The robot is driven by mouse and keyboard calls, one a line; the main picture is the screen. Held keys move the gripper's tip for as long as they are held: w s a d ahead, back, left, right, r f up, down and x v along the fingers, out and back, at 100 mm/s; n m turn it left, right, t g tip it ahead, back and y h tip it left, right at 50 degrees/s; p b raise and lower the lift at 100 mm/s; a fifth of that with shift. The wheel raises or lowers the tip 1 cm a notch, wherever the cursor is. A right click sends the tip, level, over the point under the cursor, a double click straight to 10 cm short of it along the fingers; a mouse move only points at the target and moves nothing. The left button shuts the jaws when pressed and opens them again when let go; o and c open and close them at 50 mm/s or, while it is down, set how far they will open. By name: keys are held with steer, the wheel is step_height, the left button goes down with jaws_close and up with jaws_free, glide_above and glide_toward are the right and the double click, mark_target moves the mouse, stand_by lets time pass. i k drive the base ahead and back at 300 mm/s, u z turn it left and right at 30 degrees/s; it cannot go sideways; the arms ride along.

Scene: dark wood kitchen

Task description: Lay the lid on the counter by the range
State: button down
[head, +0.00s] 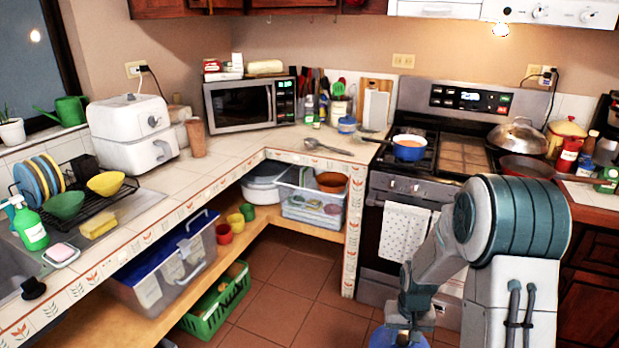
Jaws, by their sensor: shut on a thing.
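My gripper (404,328) is low at the bottom edge of the head view, in front of the range. It is shut on a round blue thing (384,338) that looks like the lid; the frame edge cuts it off and my gripper partly covers it. The range (415,185) stands at the back right, with a blue pan (408,150) on its left burners. The white-tiled counter (345,143) joins the range's left side. A strip of red-brown counter (590,196) is on its right. A domed steel lid (516,134) sits on cookware at the range's back right.
On the counter left of the range are a ladle (325,147), a blue-lidded jar (347,125) and a white board (376,110). The microwave (240,104) stands farther left. Bare tiles show in front of it. A dark pan (528,167) overhangs the range's right side.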

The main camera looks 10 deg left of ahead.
mark_target(322, 137)
steer(key=u, duration=0.7)
steer(key=i, duration=0.75)
steer(key=u, duration=0.8)
steer(key=i, duration=1.15)
steer(key=z, duration=0.95)
steer(key=i, duration=0.65)
steer(key=z, duration=0.7)
